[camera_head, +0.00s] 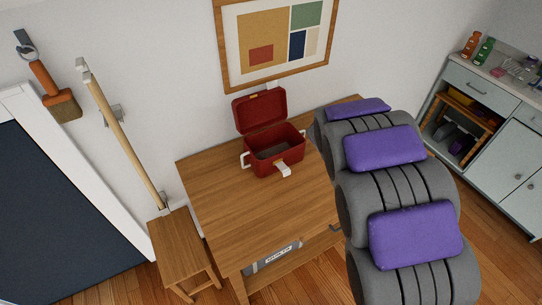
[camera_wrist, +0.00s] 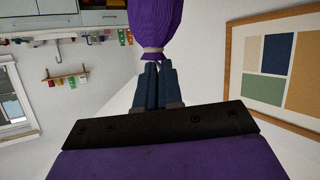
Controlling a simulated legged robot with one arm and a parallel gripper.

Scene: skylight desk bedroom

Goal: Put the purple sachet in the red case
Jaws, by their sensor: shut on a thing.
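The purple sachet (camera_wrist: 152,22) is at the top of the wrist view, with a pale tie around its gathered neck. The dark fingers of my gripper (camera_wrist: 154,68) are shut on it just at the neck. The top of the sachet is cut off by the picture edge. In the head view the gripper and sachet do not show; my grey and purple arm covers the right part of the desk. The red case (camera_head: 275,158) stands on the wooden desk with its lid (camera_head: 260,111) raised toward the wall. Its dark inside is visible and looks empty.
The wooden desk (camera_head: 228,208) is clear in front of and left of the case. A wooden stool (camera_head: 181,250) stands left of it. A framed picture (camera_head: 278,47) hangs above. A pale cabinet (camera_head: 487,95) with bottles is at the right.

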